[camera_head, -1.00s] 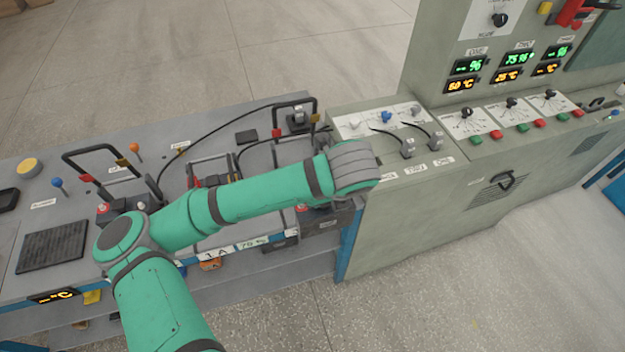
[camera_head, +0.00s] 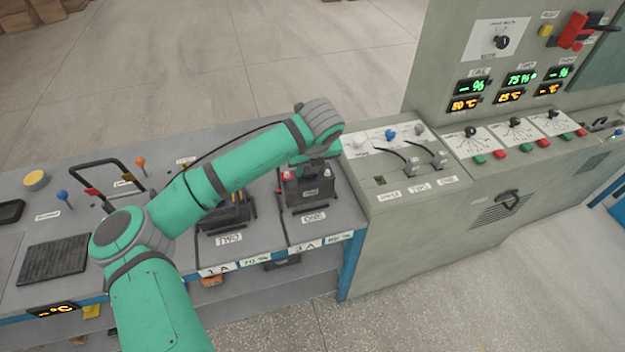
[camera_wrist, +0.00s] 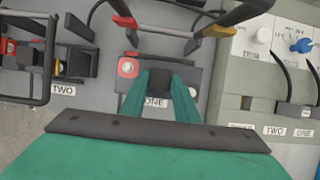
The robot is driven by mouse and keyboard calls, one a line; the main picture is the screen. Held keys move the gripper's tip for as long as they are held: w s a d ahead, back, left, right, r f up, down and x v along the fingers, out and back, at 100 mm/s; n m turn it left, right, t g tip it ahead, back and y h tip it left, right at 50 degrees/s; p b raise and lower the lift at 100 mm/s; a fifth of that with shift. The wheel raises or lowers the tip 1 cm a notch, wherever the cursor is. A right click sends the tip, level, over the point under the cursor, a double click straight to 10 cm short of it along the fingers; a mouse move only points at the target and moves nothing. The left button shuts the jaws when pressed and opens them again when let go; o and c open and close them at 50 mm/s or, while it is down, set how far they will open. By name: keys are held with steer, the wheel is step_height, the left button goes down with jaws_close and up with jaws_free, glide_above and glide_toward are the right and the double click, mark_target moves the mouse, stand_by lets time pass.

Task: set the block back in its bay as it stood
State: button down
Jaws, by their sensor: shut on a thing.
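The block (camera_head: 309,194) is dark, with a lighter top, a red terminal and a pale one, and a ONE label on its front. My gripper (camera_head: 311,168) is over it from above. In the wrist view, the green fingers (camera_wrist: 160,88) are shut on the dark grip at the middle of the block (camera_wrist: 195,76). The block is at the bay labelled ONE (camera_head: 313,217), at the bench's right end. I cannot tell whether it rests fully down. My forearm hides the bay's back part in the head view.
A second block (camera_head: 225,216) stands in bay TWO to the left. A bail with red and yellow parts (camera_wrist: 215,31) rises behind the held block. The console (camera_head: 400,215) with cabled plugs (camera_head: 412,163) stands close to the right. A left bail (camera_head: 108,170) stands upright.

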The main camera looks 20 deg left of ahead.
mark_target(307, 171)
steer(key=shift+w+a, duration=0.3)
steer(key=shift+w, duration=0.2)
steer(key=shift+f, duration=1.7)
steer(key=c, duration=1.4)
jaws_free()
steer(key=shift+s+f, duration=0.1)
steer(key=shift+f, duration=0.1)
steer(key=shift+o, duration=0.2)
steer(key=shift+r, duration=0.15)
